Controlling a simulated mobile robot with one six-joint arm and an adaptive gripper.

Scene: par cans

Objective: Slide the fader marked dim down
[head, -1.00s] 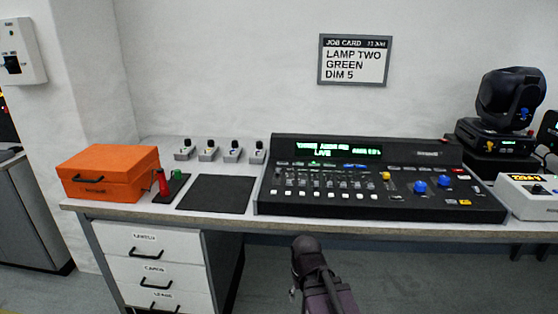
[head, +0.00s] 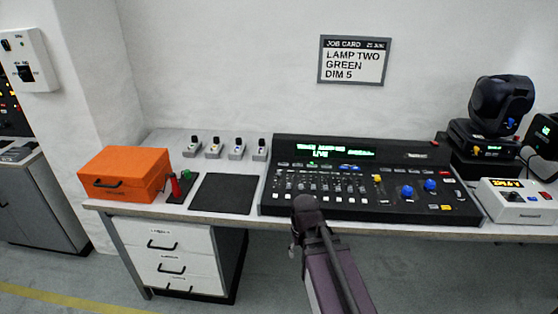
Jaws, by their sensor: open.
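The black console (head: 465,213) stands on the bench, with a lit green display (head: 336,153) at its top. A row of small faders with white caps (head: 338,198) runs along its left and middle part. A yellow cap (head: 377,178) sits right of that row, beside two blue knobs. The labels are too small to read, so I cannot tell which fader is marked dim. My arm reaches up from the bottom, its dark rounded joint overlapping the console's front edge in the picture. I cannot make out my gripper's fingers.
A black mat (head: 226,193), an orange box (head: 125,174) and several small switch units (head: 237,149) are left of the console. A moving-head lamp (head: 500,105) and a white box (head: 517,203) stand right. The job card (head: 354,60) reads lamp two, green, dim 5.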

